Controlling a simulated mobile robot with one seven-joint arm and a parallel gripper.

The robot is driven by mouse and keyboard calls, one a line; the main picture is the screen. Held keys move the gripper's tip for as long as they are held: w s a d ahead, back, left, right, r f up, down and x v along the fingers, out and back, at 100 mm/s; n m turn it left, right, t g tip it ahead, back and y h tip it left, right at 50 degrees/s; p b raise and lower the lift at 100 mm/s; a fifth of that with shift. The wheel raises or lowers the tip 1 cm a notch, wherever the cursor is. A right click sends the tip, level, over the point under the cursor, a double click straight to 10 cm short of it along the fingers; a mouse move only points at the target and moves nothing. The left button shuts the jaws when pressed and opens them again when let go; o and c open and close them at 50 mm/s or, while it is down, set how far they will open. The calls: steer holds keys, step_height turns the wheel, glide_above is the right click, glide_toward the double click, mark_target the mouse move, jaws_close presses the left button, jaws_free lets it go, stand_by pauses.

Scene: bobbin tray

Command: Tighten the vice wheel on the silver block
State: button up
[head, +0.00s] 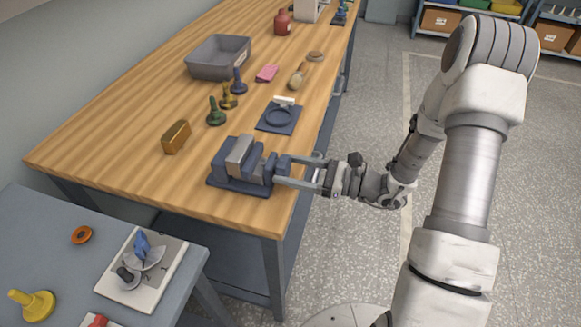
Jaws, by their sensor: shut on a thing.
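A dark blue vice (225,182) stands near the front right corner of the wooden bench. A silver block (240,154) sits tilted between its jaws. Whether both jaws touch the block I cannot tell. My gripper (279,170) reaches in from the right at the vice's right end, its two fingers pointing left. It is shut on the vice wheel, which is mostly hidden between and behind the fingers.
On the wooden bench (130,130), a brass block (176,137), several bobbins (215,112), a dark blue plate with a ring (279,116), a brush (298,76) and a grey tray (220,57) lie beyond the vice. A lower grey table (50,240) is at front left.

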steer(key=m+p, duration=0.3)
steer(key=m, duration=0.1)
steer(key=shift+r+p, duration=0.15)
steer(key=shift+p, duration=0.25)
steer(key=shift+s+m+p, duration=0.1)
steer(key=shift+m+p, duration=0.7)
steer(key=shift+m, duration=0.5)
steer(key=o, duration=1.3)
steer(key=shift+o, duration=0.2)
steer(key=v, duration=1.7)
steer(key=shift+d+b, duration=0.2)
steer(key=shift+b, duration=0.15)
